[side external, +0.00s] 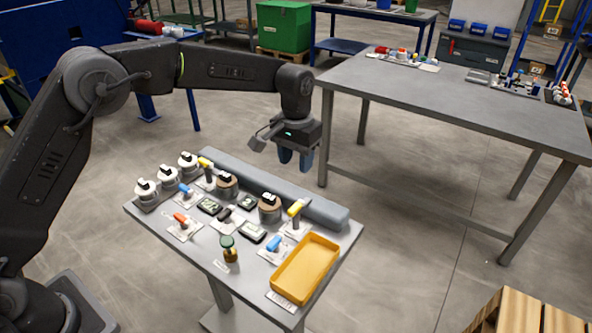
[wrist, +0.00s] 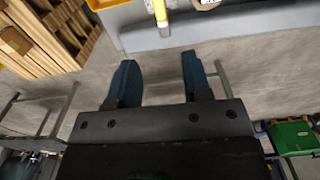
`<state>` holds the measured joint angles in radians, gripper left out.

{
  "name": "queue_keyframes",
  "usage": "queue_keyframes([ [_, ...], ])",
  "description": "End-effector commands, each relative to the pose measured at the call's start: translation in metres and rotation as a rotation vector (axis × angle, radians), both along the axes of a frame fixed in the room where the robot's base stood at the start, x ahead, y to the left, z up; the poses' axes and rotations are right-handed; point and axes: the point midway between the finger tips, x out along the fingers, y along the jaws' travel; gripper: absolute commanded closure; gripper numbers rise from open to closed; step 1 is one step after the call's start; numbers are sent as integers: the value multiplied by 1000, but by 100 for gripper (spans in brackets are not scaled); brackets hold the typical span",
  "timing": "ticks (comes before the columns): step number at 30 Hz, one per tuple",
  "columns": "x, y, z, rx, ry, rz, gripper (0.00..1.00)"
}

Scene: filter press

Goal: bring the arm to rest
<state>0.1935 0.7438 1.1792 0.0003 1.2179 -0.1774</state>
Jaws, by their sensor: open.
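My gripper (side external: 295,158) hangs from my arm above and beyond the far edge of the small grey work table (side external: 190,252) in the side view. Its two blue fingers point down, apart, with nothing between them. In the wrist view my gripper (wrist: 155,78) also shows open and empty, with bare floor behind the fingers. The fingers touch nothing that I can see.
The small table bears a yellow tray (side external: 305,267), several white and brown round parts, coloured-handled tools and a green-topped brown piece (side external: 229,249). A grey padded bar (side external: 290,197) runs along its far edge. A large grey table (side external: 450,98) stands at the right. A wooden pallet (side external: 535,322) is at lower right.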

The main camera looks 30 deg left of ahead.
Motion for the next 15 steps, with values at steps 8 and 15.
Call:
queue_keyframes([
  [8,0,0,3,0,0,0,55],
  [15,-11,8,25,-5,-27,3,55],
])
